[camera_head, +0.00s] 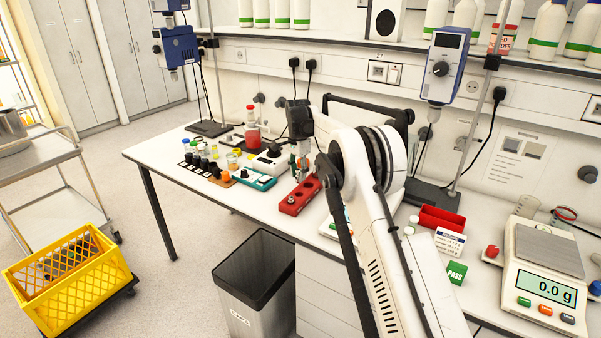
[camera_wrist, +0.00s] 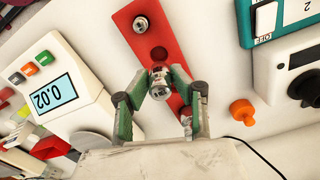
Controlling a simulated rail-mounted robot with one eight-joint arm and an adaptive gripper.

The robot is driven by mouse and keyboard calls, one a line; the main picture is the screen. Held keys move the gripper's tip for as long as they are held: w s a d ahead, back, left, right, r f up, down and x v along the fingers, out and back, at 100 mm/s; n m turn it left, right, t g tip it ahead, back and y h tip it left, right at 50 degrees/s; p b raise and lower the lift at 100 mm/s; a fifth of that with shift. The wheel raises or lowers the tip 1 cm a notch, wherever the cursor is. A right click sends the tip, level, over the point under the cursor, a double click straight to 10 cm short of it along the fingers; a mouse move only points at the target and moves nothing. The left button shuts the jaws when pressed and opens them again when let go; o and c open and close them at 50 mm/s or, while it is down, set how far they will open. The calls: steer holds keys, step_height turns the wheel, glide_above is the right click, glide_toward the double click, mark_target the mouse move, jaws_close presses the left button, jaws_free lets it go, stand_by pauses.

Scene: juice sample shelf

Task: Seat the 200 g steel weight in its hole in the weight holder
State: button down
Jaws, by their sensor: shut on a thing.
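The red weight holder (camera_head: 300,196) lies on the bench, left of my arm in the head view. It also shows in the wrist view (camera_wrist: 172,53). A steel weight (camera_wrist: 141,24) stands in it near the top end in the wrist view. An empty dark hole (camera_wrist: 159,53) is beside it. My gripper (camera_wrist: 161,92) is shut on a shiny steel weight (camera_wrist: 160,78), one green-padded finger on each side. The held weight overlaps the holder just below the empty hole in the picture. Its underside is hidden, so I cannot tell its height above the holder. My gripper in the head view (camera_head: 302,168) is over the holder's far end.
A small balance (camera_wrist: 50,95) lies left of the holder in the wrist view, and a teal device (camera_wrist: 247,22) lies right. An orange piece (camera_wrist: 243,111) is near my right finger. Small bottles (camera_head: 205,160) stand left on the bench; a large scale (camera_head: 540,275) stands right.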

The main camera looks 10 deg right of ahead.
steer(key=shift+s+d+f, duration=0.1)
steer(key=shift+f, duration=0.15)
steer(key=shift+f+b, duration=0.65)
steer(key=shift+f, duration=1.35)
steer(key=shift+b, duration=0.5)
steer(key=shift+f+b, duration=1.15)
steer(key=shift+f, duration=0.15)
steer(key=c, duration=1.4)
jaws_free()
